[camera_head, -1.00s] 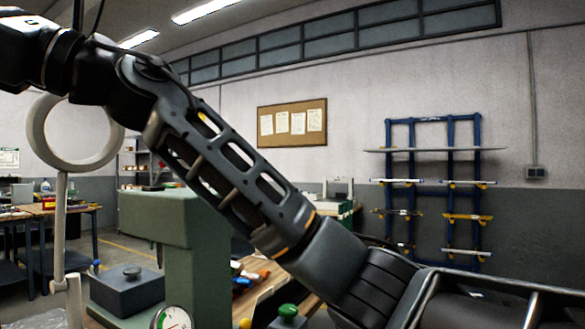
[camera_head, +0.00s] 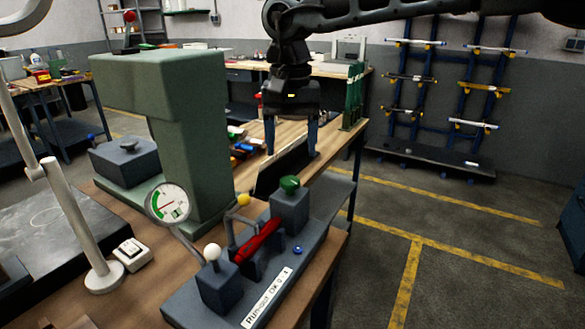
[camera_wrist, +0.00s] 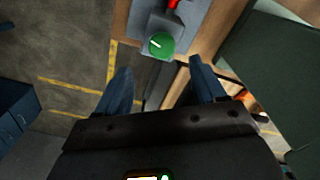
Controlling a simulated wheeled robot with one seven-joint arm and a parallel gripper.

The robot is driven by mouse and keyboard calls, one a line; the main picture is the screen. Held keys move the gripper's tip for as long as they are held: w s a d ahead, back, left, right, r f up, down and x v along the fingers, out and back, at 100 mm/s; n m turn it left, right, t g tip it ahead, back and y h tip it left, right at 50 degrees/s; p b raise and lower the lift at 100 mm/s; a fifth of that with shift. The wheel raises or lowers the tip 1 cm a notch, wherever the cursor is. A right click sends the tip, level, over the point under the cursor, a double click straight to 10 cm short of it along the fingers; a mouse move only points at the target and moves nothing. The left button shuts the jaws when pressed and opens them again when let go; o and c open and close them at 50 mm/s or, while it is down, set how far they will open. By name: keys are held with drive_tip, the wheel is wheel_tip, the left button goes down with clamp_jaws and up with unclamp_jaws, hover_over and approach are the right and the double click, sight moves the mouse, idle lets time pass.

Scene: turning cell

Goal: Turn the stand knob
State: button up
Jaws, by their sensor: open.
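A green knob (camera_head: 289,184) sits on a grey block at the far end of the labelled grey stand (camera_head: 275,292) on the bench. In the wrist view the green knob (camera_wrist: 160,44) shows a white line on its face and lies beyond my fingertips, roughly between them. My gripper (camera_head: 291,145) points down with its two blue fingers apart and empty. It hangs behind the knob, apart from it. The fingers also show apart in the wrist view (camera_wrist: 160,76).
The stand carries a red part (camera_head: 257,241), a yellow ball (camera_head: 243,199), a white ball (camera_head: 212,252) and a blue button (camera_head: 298,250). A dial gauge (camera_head: 168,204) and a green machine body (camera_head: 185,150) stand left. Open floor lies right.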

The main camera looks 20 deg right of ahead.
sight(290, 180)
wheel_tip(290, 180, down, 7)
drive_tip(key=shift+a+p, duration=0.15)
drive_tip(key=shift+p, duration=0.4)
drive_tip(key=c, duration=1)
